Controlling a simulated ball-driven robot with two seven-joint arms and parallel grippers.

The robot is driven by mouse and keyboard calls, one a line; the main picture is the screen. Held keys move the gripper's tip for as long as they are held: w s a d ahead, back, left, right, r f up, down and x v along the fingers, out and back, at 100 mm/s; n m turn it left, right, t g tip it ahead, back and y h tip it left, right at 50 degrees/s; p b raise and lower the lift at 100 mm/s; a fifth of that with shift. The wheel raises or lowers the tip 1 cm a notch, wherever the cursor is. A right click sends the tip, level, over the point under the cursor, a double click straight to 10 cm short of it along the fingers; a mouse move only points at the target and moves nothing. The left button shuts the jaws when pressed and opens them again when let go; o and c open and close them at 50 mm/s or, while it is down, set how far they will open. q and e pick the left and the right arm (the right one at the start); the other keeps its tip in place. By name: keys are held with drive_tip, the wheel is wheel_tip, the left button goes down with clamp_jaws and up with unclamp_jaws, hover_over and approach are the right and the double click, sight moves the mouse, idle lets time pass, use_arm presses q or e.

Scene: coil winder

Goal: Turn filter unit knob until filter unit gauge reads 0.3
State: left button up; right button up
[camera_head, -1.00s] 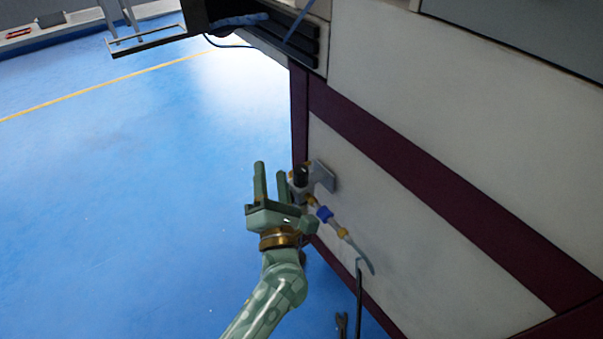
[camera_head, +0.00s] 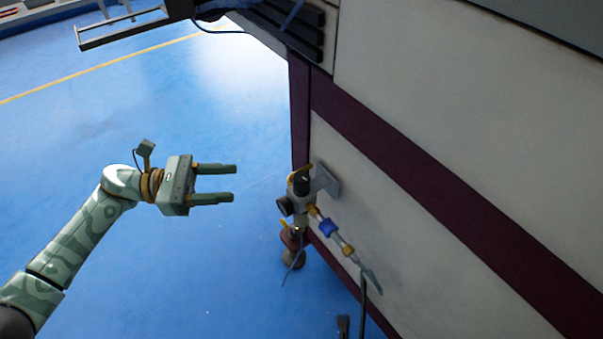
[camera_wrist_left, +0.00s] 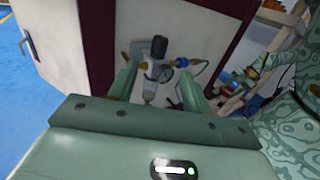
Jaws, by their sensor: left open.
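The filter unit (camera_head: 300,205) is fixed by a grey bracket to the machine's pale side panel. Its black knob (camera_head: 302,182) is on top; it also shows in the left wrist view (camera_wrist_left: 158,47). The round gauge (camera_head: 284,206) faces left in the head view, and in the left wrist view the gauge (camera_wrist_left: 165,74) is too small to read. My left gripper (camera_head: 234,183) is open and empty, to the left of the filter unit and apart from it, with its fingers pointing toward the knob. A green part of mine at the right of the left wrist view may be the right gripper (camera_wrist_left: 245,80).
A blue and brass hose fitting (camera_head: 328,229) runs from the unit down to the right. The maroon-trimmed machine cabinet (camera_head: 420,150) fills the right side. Blue floor (camera_head: 120,130) is free on the left. A shelf rack (camera_wrist_left: 270,45) stands at the right in the left wrist view.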

use_arm(q)
approach(301, 176)
drive_tip(key=d+f, duration=0.1)
drive_tip(key=d, duration=0.4)
drive_tip(key=d+b, duration=0.1)
drive_tip(key=d, duration=0.3)
drive_tip(key=shift+w+d+f+b, duration=0.1)
drive_tip(key=shift+w+d+b, duration=0.05)
drive_tip(key=shift+w+b, duration=0.2)
drive_tip(key=shift+d, duration=0.45)
drive_tip(key=c, duration=0.9)
use_arm(e)
drive_tip(key=shift+w+a+r+m+t+y, duration=0.15)
drive_tip(key=shift+w+a+r+t+y, duration=0.15)
drive_tip(key=shift+w+a, duration=0.3)
drive_tip(key=shift+w+a+r+m+t+y, duration=0.2)
drive_tip(key=shift+w+a+r+t, duration=0.1)
drive_tip(key=shift+w+a, duration=0.25)
